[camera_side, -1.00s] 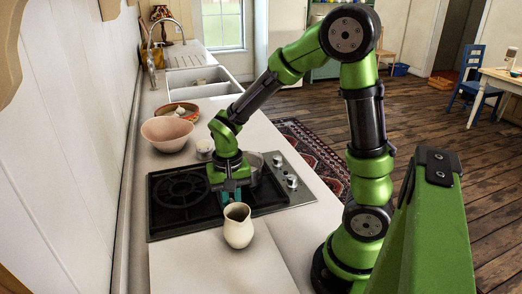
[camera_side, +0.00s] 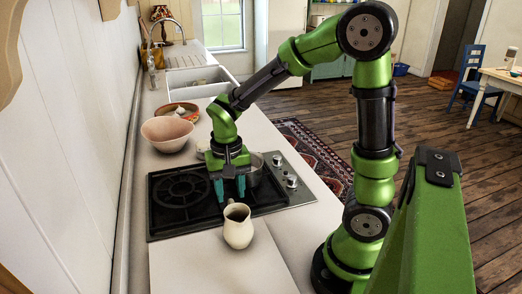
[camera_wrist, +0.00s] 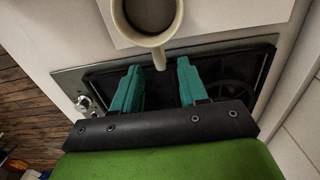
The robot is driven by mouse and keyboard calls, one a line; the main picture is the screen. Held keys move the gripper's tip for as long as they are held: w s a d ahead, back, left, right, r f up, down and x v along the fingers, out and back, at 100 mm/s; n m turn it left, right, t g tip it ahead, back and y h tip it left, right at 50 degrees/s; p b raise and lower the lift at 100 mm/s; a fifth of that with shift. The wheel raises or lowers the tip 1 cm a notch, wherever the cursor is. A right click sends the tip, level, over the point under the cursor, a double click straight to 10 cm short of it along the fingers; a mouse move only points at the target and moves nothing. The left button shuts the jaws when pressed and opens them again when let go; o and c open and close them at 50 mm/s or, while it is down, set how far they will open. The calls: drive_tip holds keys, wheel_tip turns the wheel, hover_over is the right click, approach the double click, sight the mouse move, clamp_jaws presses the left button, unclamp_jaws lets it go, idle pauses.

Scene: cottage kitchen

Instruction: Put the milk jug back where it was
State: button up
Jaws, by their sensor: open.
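The cream milk jug (camera_side: 238,228) stands upright on the pale board (camera_side: 200,268) in front of the stove in the side view. In the wrist view the jug (camera_wrist: 166,16) is at the top, with its handle (camera_wrist: 158,58) pointing toward my fingers. My gripper (camera_side: 230,192) is open and empty, its teal fingers hanging over the front part of the stove, behind the jug. In the wrist view my gripper (camera_wrist: 160,82) has its fingertips apart, with the jug's handle beyond and between them. The fingers look clear of the jug.
The black stove (camera_side: 178,200) lies under my gripper, with a metal pot (camera_side: 254,172) on it at the right and knobs (camera_side: 291,181) on its edge. A pink bowl (camera_side: 167,134) and a plate (camera_side: 178,110) stand farther back. The board around the jug is clear.

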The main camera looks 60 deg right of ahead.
wheel_tip(320, 180, up, 9)
drive_tip(key=s+a+r+n+t+y, duration=0.2)
drive_tip(key=s+a+r+n+t, duration=0.2)
drive_tip(key=s+t, duration=0.3)
drive_tip(key=shift+s+a+n, duration=0.2)
drive_tip(key=shift+a+n, duration=0.3)
idle(1.0)
